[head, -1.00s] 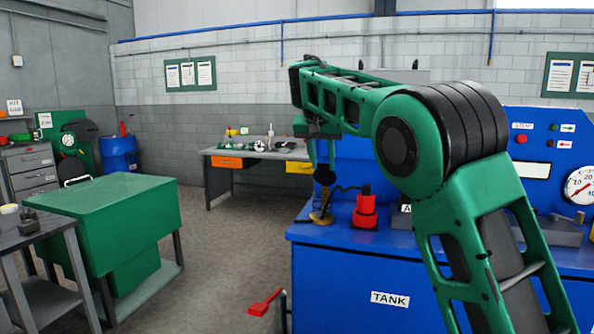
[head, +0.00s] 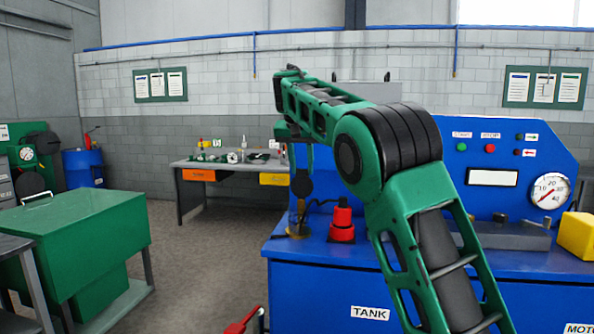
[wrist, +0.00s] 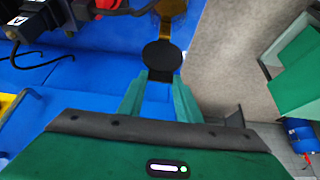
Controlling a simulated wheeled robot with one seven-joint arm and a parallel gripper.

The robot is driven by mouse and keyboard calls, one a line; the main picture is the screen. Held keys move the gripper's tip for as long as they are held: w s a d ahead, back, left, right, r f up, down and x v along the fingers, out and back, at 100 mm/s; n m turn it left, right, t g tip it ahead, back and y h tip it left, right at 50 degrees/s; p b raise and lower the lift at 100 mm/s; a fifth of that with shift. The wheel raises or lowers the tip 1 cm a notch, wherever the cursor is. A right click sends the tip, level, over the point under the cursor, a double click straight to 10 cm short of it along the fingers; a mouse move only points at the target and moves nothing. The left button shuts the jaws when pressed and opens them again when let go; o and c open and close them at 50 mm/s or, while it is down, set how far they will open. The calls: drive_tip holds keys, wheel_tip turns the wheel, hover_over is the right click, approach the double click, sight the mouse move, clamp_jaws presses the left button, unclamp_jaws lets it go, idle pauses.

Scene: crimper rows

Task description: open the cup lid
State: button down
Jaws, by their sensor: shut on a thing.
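The cup (head: 297,222) is amber and see-through. It stands at the left end of the blue bench in the head view, and part of it shows at the top of the wrist view (wrist: 171,8). Its round black lid (head: 302,184) shows nearly face-on above the cup, so it looks raised and tilted. In the wrist view, the lid (wrist: 161,55) lies just beyond my fingertips. My gripper (wrist: 157,82) is shut on a narrow dark part at the lid's near edge. Where the lid joins the cup is not clear.
A red, bottle-shaped thing (head: 342,222) stands close to the right of the cup, with a black cable beside it. The blue bench (head: 325,285) carries a gauge and a yellow block (head: 577,235) farther right. Open floor lies left of the bench, before a green cabinet (head: 75,235).

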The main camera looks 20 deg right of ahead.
drive_tip(key=shift+w+d+r, duration=0.2)
drive_tip(key=shift+d, duration=0.15)
drive_tip(key=c, duration=1.4)
unclamp_jaws()
drive_tip(key=shift+o, duration=0.6)
drive_tip(key=shift+a+f, duration=0.1)
drive_tip(key=shift+a, duration=0.05)
drive_tip(key=v, duration=1)
drive_tip(key=shift+r, duration=0.35)
drive_tip(key=shift+s, duration=0.1)
